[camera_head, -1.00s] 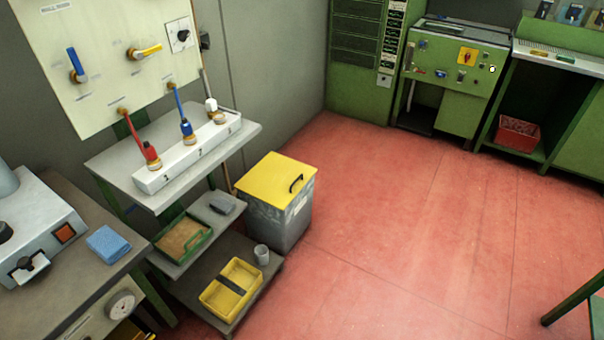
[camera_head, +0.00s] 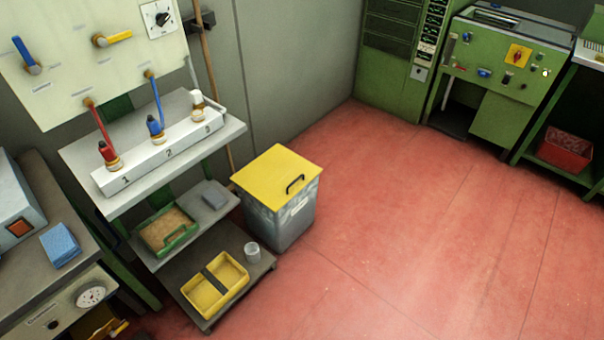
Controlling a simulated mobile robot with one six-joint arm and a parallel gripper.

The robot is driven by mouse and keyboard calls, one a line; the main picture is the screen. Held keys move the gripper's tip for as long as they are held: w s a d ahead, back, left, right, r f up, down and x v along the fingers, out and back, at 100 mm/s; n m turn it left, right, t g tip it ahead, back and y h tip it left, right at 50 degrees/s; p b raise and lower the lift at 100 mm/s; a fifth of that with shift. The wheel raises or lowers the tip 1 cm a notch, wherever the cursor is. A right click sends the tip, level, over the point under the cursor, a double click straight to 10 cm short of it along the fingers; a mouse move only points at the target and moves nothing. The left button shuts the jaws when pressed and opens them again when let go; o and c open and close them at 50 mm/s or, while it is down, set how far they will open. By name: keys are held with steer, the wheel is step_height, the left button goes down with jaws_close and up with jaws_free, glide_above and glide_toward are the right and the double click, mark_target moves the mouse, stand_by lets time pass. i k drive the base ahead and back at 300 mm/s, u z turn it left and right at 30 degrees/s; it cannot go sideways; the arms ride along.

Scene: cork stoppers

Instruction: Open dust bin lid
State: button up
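The dust bin (camera_head: 285,225) is a grey box standing on the red floor, right of the shelf unit. Its yellow lid (camera_head: 270,178) lies flat and closed on top. A dark handle (camera_head: 295,184) sits on the lid near its right edge. A small pale label shows on the bin's side below the handle. My gripper is not in view.
A shelf unit (camera_head: 228,128) stands close to the bin's left, holding a green tray (camera_head: 182,245), a yellow tray (camera_head: 240,284) and a grey cup (camera_head: 252,252). Green cabinets (camera_head: 525,125) line the back. The red floor (camera_head: 400,240) right of the bin is clear.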

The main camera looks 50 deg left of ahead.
mark_target(274, 179)
steer(key=u, duration=0.15)
steer(key=i, duration=1)
steer(key=u, duration=1.45)
steer(key=k, duration=0.25)
steer(key=u, duration=1.85)
